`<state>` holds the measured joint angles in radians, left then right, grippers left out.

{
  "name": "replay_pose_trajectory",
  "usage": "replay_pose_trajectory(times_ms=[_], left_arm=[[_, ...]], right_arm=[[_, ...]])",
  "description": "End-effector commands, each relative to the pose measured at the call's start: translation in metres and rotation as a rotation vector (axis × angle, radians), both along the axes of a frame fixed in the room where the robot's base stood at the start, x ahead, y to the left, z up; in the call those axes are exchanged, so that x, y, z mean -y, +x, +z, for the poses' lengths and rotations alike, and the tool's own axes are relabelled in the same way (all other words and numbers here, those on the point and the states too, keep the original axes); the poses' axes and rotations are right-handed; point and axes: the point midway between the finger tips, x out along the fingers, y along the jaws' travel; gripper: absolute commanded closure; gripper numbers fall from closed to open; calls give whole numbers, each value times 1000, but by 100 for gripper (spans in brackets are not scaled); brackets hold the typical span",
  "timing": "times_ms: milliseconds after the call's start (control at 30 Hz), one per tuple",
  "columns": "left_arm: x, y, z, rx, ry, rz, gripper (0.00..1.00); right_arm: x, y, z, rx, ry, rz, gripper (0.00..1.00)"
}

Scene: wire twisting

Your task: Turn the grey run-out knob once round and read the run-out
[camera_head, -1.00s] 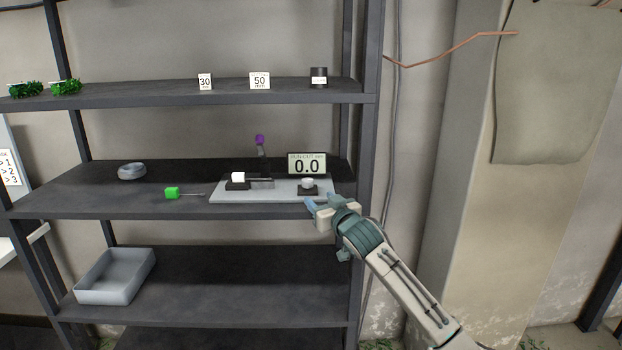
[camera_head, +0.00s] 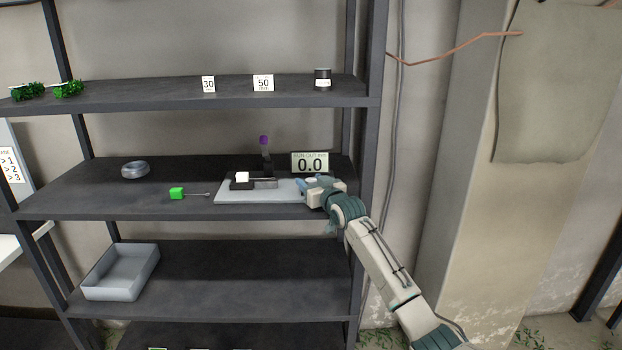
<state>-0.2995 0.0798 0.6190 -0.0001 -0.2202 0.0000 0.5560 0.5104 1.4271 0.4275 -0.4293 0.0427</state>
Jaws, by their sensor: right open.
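The run-out fixture is a light grey plate (camera_head: 250,197) on the middle shelf. On it stand a white block (camera_head: 242,177) on a dark base and a dark upright with a purple top (camera_head: 264,141). The run-out display (camera_head: 310,163) behind the plate's right end reads 0.0. My right gripper (camera_head: 308,186) is open at the plate's right end, in front of the display. The knob there is hidden behind the gripper, so I cannot tell whether the fingers touch it. My left gripper is not in view.
The upper shelf holds cards and a dark cylinder (camera_head: 322,79). A grey tray (camera_head: 121,272) sits below. A dark post (camera_head: 369,160) stands right of the plate.

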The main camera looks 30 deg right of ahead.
Motion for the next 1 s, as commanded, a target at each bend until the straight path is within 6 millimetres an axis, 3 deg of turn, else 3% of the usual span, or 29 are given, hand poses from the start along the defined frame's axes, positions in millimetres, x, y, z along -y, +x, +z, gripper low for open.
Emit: replay_pose_trajectory(times_ms=[333, 567, 1000], left_arm=[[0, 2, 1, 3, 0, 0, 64], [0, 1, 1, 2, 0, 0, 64], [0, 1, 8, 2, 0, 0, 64]], right_arm=[[0, 4, 0, 0, -1, 0, 49], [0, 4, 0, 0, -1, 0, 92], [-1, 4, 0, -1, 1, -46, 92]])
